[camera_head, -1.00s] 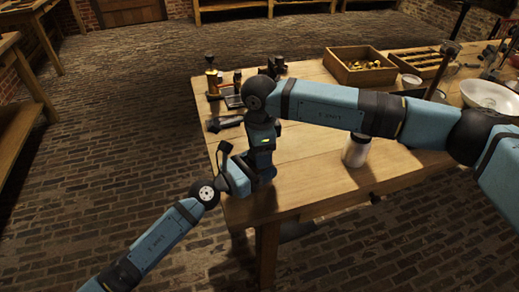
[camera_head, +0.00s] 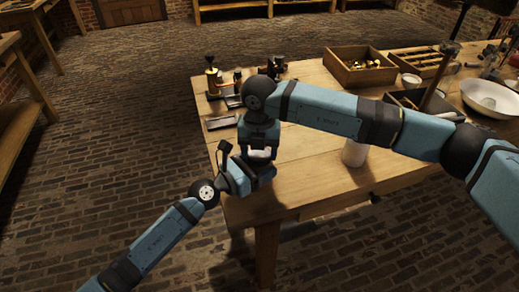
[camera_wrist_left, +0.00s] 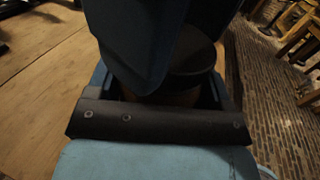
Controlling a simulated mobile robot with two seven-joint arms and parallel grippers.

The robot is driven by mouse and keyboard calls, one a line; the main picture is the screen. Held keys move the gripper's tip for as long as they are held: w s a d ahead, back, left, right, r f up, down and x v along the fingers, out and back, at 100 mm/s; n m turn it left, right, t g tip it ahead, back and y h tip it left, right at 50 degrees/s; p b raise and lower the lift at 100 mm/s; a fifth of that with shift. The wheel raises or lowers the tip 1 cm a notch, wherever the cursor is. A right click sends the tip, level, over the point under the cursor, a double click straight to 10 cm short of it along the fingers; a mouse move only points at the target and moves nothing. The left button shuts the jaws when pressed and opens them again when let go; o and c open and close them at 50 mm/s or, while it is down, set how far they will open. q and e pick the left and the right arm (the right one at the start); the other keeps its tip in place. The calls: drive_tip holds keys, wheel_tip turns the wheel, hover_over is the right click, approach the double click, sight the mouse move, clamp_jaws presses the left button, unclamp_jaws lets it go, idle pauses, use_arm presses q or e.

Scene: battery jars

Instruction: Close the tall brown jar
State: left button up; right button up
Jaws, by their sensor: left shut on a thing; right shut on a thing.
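My left gripper (camera_head: 262,178) comes in low over the table's near left corner. It is shut on a brownish thing, likely the tall brown jar, of which only a small strip (camera_wrist_left: 165,98) shows between the jaws in the left wrist view. My right gripper (camera_head: 259,155) points down directly above my left one and is shut; what it holds is hidden. The blue right-hand body (camera_wrist_left: 140,40) fills the upper part of the left wrist view, beside a dark round part (camera_wrist_left: 195,62). The jar's mouth and lid cannot be made out, so I cannot tell how they sit.
A white jar (camera_head: 354,153) stands under my right forearm. A small dark tray (camera_head: 220,123) and brass and black tools (camera_head: 213,82) lie behind my grippers. A wooden box (camera_head: 345,72), a divided tray (camera_head: 418,57) and a white bowl (camera_head: 490,97) stand farther back. The table's front edge is close.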

drive_tip(key=o, duration=1)
drive_tip(key=shift+r, duration=2.25)
drive_tip(key=shift+c, duration=0.3)
